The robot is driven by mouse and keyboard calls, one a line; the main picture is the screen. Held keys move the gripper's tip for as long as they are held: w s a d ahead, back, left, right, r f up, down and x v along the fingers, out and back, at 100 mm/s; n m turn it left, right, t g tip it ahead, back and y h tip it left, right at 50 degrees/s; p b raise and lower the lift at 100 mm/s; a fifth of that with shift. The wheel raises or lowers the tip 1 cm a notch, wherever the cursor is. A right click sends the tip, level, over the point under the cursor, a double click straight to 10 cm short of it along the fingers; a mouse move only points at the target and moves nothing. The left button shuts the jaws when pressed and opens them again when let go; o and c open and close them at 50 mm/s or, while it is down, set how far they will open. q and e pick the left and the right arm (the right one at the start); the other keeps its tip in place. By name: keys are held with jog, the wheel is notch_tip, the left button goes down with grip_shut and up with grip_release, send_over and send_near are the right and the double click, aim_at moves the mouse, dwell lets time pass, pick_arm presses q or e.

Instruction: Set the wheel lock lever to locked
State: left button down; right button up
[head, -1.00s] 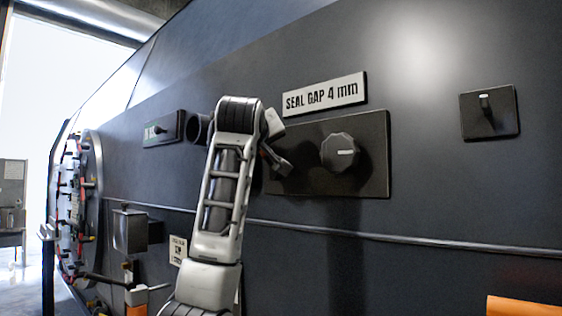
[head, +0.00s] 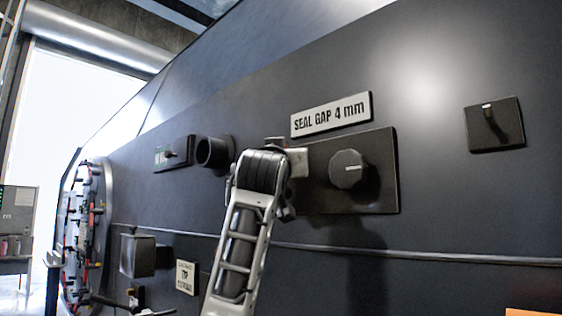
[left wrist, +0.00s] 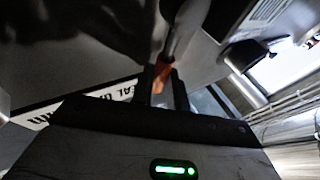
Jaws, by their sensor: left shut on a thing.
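My left gripper (left wrist: 161,84) is shut on the orange-red end of a lever (left wrist: 162,70) in the left wrist view. The lever's grey shaft runs up and away from the fingers. I take this to be the wheel lock lever, but no label for it shows. In the head view my left arm rises from the bottom centre, and its wrist covers the fingers and the lever, left of the dark knob panel. Which position the lever is in cannot be told. My right gripper is not in view.
The knob (head: 348,169) sits on a dark panel under the "SEAL GAP 4 mm" sign (head: 331,115). A small switch panel (head: 494,124) is at the right. A round stub (head: 214,152) and another switch panel (head: 174,153) are left of my wrist. A grey box (head: 138,255) projects lower left.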

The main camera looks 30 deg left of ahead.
pick_arm(q)
jog(key=shift+d+f, duration=0.1)
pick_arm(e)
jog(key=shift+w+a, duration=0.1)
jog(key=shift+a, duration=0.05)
pick_arm(q)
jog(key=c, duration=1.6)
grip_release()
jog(key=shift+c, duration=0.2)
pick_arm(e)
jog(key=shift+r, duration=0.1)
pick_arm(q)
jog(key=shift+s, duration=0.1)
jog(key=b+v, duration=0.5)
jog(key=v, duration=1.1)
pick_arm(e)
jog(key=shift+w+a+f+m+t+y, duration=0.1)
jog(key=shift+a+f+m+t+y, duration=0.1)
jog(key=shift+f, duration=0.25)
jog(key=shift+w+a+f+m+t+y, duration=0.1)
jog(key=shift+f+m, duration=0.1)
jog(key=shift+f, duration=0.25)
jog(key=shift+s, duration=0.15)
